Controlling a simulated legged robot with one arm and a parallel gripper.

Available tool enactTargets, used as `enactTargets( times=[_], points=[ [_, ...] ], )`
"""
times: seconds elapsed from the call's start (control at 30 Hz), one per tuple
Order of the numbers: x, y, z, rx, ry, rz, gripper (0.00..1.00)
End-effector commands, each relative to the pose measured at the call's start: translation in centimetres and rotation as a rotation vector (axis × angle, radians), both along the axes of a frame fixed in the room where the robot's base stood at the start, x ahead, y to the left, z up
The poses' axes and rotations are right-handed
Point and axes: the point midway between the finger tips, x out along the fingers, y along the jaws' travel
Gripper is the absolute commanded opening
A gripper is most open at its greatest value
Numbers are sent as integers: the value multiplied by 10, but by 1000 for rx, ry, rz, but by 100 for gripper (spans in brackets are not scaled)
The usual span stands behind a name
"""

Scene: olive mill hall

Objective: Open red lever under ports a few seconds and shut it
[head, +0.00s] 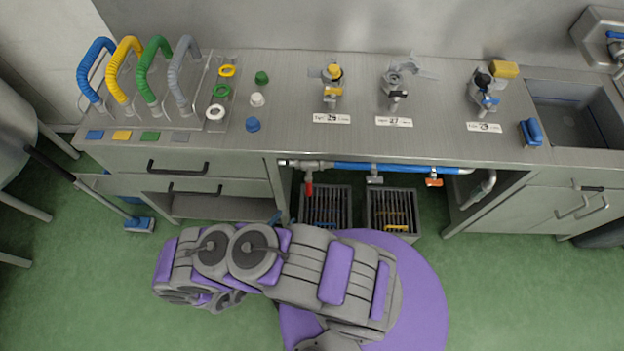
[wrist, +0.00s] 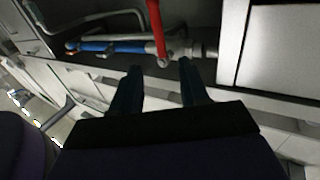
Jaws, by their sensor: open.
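The red lever (head: 309,190) hangs down from a grey valve at the left end of a blue pipe (head: 345,168), under the worktop's front edge. In the wrist view the picture is turned over, and the red lever (wrist: 156,28) runs upward from its pivot. My gripper (wrist: 158,72) is open and empty, with two dark fingers pointing at the pipe. The lever's pivot lies just beyond the fingertips, between them in the picture. I cannot tell whether anything touches. In the head view my arm hides most of the gripper.
A grey lever (head: 375,180) and an orange lever (head: 433,182) sit further right on the pipe. Two dark crates (head: 392,194) stand below. Drawers (head: 190,187) close in the left side. Valved ports (head: 332,84) stand on the worktop (head: 290,68).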

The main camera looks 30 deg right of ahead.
Motion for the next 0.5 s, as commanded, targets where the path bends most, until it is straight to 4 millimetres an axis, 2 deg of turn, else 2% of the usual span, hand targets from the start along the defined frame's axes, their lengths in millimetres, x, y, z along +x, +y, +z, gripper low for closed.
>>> enactTargets(
  times=[0.3, 0.5],
  points=[
    [23, -54, -3, 8, 5, -8, 44],
    [41, -84, -2, 6, 1, -6, 44]
  ],
)
